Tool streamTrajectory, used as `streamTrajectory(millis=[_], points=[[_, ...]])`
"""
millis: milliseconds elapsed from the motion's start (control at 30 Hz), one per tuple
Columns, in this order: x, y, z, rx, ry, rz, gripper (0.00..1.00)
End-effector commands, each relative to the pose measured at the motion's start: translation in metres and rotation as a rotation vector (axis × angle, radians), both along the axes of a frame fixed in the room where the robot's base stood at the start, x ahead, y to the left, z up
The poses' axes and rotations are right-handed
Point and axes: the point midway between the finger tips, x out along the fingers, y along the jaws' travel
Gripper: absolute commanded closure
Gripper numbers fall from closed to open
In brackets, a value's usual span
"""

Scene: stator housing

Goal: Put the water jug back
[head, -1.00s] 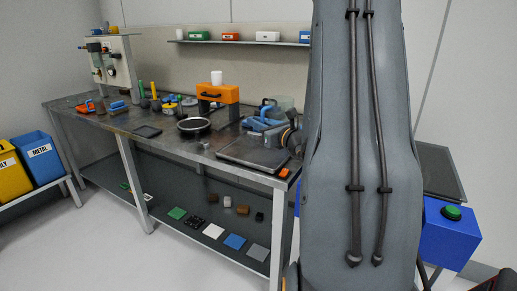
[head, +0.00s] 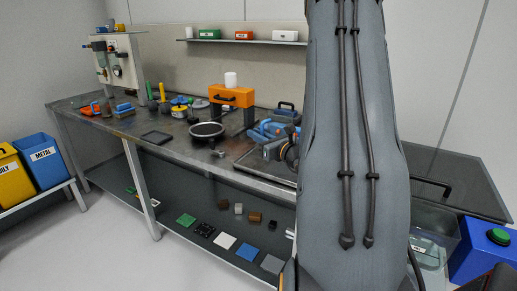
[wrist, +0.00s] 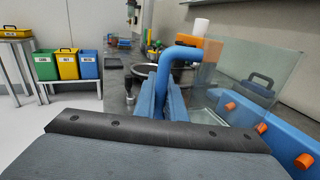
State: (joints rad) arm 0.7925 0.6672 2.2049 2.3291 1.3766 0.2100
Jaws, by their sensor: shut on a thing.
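The water jug (wrist: 232,68) shows in the wrist view as a clear-walled vessel with a thick blue handle (wrist: 182,52). My gripper (wrist: 166,88) is shut on the blue handle, with a blue jaw on either side. The jug is to the right of the jaws, and the bench shows through its wall. Its base is mostly hidden, so I cannot tell whether it touches anything.
At right are a clear labelled tank (head: 436,238) and a blue box with a green button (head: 490,255). Floor at left is open.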

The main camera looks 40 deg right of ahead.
Motion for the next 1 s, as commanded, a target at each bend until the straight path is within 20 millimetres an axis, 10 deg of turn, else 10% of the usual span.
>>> streamTrajectory(millis=[967,1000], points=[[0.002,0.003,-0.056,0.0,-0.001,0.004,1.0],[0.001,0.003,-0.055,0.0,-0.001,0.004,0.83]])
